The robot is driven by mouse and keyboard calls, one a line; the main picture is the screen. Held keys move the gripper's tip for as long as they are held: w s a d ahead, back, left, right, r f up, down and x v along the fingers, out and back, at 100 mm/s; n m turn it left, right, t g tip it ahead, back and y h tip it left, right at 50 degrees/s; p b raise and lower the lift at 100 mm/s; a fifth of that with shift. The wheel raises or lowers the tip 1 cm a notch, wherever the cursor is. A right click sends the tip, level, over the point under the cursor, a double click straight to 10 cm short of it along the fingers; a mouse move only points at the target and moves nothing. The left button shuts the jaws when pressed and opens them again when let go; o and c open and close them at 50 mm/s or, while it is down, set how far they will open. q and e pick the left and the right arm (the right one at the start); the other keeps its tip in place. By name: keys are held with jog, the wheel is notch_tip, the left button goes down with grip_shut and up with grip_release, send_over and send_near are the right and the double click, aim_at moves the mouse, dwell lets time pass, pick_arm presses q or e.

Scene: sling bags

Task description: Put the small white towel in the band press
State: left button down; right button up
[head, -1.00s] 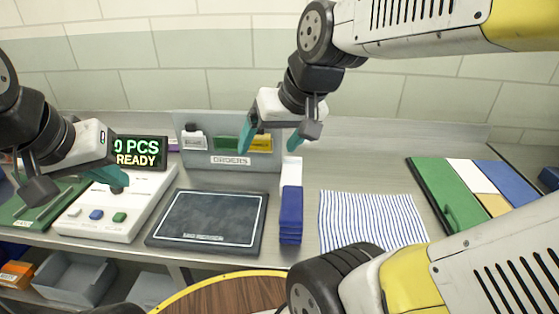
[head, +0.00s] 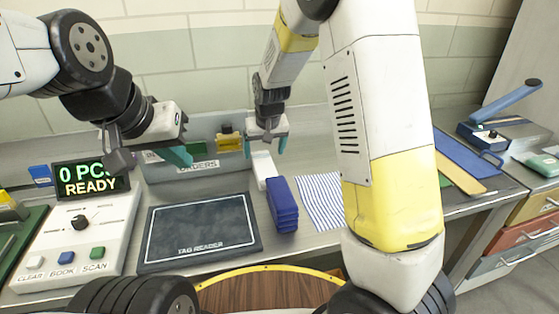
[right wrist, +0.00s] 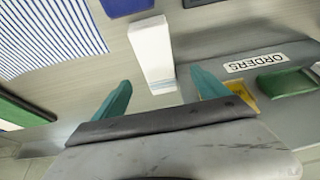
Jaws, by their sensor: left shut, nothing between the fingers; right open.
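A small white folded towel (head: 261,168) lies on the counter, just behind a stack of dark blue folded cloths (head: 283,205). It also shows in the right wrist view (right wrist: 153,50), ahead of and between the fingertips. My right gripper (head: 267,142) is open and empty above the towel's far end, apart from it as far as I can tell. A device with a long blue lever (head: 512,100) at the far right looks like the band press.
The tag reader (head: 200,232) and console (head: 85,240) lie on the left. A striped cloth (head: 322,200) lies right of the blue stack. The orders rack (head: 215,175) stands behind. A coloured folding board (head: 462,160) lies at right, partly behind my right arm.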

aim_at(264, 165)
jog(key=shift+x, duration=0.75)
jog(key=x, duration=0.7)
jog(key=shift+w+d, duration=0.2)
jog(key=shift+w, duration=0.05)
jog(key=shift+c, duration=0.5)
jog(key=c, duration=1.6)
